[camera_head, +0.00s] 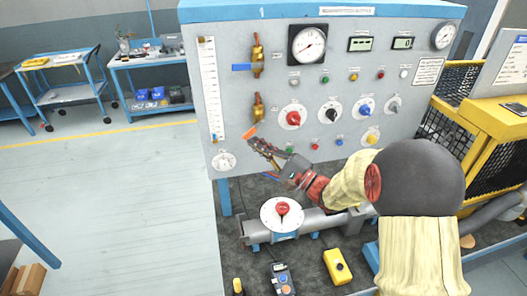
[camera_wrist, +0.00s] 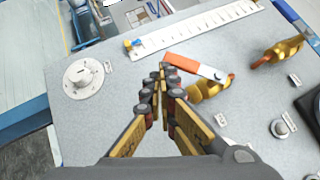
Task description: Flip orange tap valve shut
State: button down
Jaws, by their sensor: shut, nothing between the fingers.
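The orange tap valve is the lower of two brass valves (camera_head: 258,107) on the upright panel. Its orange lever (camera_head: 250,131) points down and to the left, slanted to the brass body. In the wrist view the lever (camera_wrist: 190,64) runs from its pivot on the brass body (camera_wrist: 212,87) to a free end just beyond my fingertips. My gripper (camera_wrist: 161,75) is shut and empty, its tips close to the lever's free end; I cannot tell whether they touch. In the head view my gripper (camera_head: 251,142) is just below the lever and partly hides it.
The upper brass valve (camera_head: 257,55) has a blue lever (camera_head: 242,67). A white scale (camera_head: 209,90) is left of the valves and a round white dial (camera_head: 224,161) is below it. Knobs and buttons (camera_head: 293,115) fill the panel to the right. A pipe with a red-knobbed dial (camera_head: 282,214) lies below.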

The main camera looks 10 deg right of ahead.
jog(key=shift+a+r+b, duration=0.5)
jog(key=shift+a+b, duration=0.35)
jog(key=shift+b, duration=0.05)
jog(key=shift+a+r+b, duration=0.5)
jog(key=shift+a+b, duration=0.35)
jog(key=shift+b, duration=0.05)
jog(key=shift+f, duration=0.1)
jog(key=s+d+f+b, duration=0.3)
jog(key=s+f, duration=0.4)
jog(key=f, duration=0.3)
jog(key=shift+d, duration=0.55)
jog(key=shift+f, duration=0.1)
